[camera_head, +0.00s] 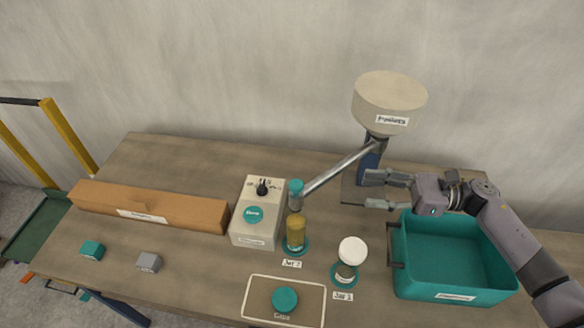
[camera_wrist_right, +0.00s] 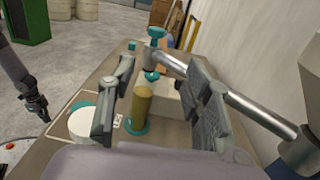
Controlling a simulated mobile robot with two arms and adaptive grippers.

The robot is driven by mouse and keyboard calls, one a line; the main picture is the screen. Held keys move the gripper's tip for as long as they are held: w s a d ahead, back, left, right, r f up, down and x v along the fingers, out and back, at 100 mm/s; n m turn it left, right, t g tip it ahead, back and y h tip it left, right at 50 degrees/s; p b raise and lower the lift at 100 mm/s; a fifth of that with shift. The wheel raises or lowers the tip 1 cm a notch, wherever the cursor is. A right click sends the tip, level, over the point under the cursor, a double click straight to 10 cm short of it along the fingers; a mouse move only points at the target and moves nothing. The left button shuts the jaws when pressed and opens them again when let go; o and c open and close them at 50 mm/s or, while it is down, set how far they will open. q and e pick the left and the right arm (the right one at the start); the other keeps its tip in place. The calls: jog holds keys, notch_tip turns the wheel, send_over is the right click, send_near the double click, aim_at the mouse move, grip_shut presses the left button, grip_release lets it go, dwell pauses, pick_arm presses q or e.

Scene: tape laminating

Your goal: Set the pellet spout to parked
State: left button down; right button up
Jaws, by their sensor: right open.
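The pellet spout (camera_head: 335,172) is a grey metal tube running from the post under the cream pellet hopper (camera_head: 385,98) down and left. Its nozzle end with a teal knob (camera_head: 295,187) is above Jar 2 (camera_head: 296,234), a jar with yellow-brown contents. The spout (camera_wrist_right: 255,108) and teal knob (camera_wrist_right: 156,33) also show in the right wrist view, with the tube partly hidden behind a finger. My right gripper (camera_head: 368,190) is open and empty, right of the knob and near the post. My left gripper (camera_wrist_right: 36,106) shows only in the right wrist view, left of the table; its jaw state is unclear.
Jar 1 (camera_head: 349,262) with a white top stands right of Jar 2. A teal bin (camera_head: 402,268) sits below my right arm. A control box (camera_head: 253,215) with a dial and teal button is left of the nozzle. A long cardboard box (camera_head: 150,207) lies further left.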

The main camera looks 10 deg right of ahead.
pick_arm(q)
jog(key=s+r+p, duration=0.3)
jog(key=s+p, duration=0.1)
jog(key=s, duration=0.2)
pick_arm(e)
send_near(296, 184)
jog(key=p+x, duration=0.1)
jog(key=x, duration=0.2)
jog(key=p+x, duration=0.1)
jog(key=x, duration=0.2)
jog(key=p+x, duration=0.1)
jog(key=x, duration=0.2)
jog(key=shift+w+f, duration=0.1)
jog(key=shift+f, duration=0.2)
jog(key=shift+w+a, duration=0.1)
jog(key=shift+a, duration=0.25)
jog(key=shift+a+f, duration=0.1)
pick_arm(q)
jog(key=shift+w+r, duration=0.4)
jog(key=shift+r, duration=0.3)
jog(key=shift+w+r, duration=0.45)
jog(key=shift+r, duration=0.25)
jog(key=shift+w+r, duration=0.4)
jog(key=shift+r, duration=0.3)
pick_arm(e)
grip_shut()
